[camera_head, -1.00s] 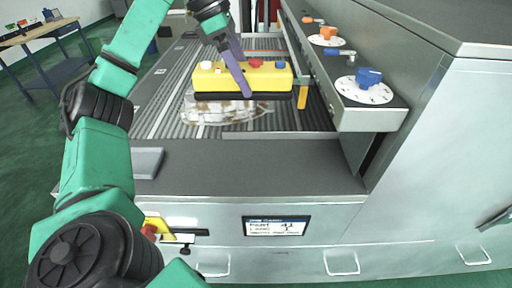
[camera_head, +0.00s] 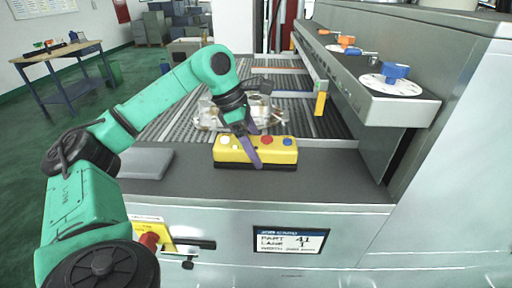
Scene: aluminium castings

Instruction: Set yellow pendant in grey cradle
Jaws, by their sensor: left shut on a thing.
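The yellow pendant (camera_head: 227,156) is a long box with a dark underside and white, red and blue buttons on top. My left gripper (camera_head: 252,152) is shut on it, with purple fingers across its middle. The pendant is over the dark front ledge, close above it or touching; I cannot tell which. The grey cradle (camera_head: 145,164) appears as a low grey block on the left end of this ledge, left of the pendant and apart from it. My right gripper is not in view.
A shiny casting (camera_head: 209,115) lies on the ribbed bed (camera_head: 180,124) behind the pendant, partly hidden by my left arm. A control box with knobs (camera_head: 400,97) overhangs the right side. The dark ledge (camera_head: 330,180) is clear right of the pendant.

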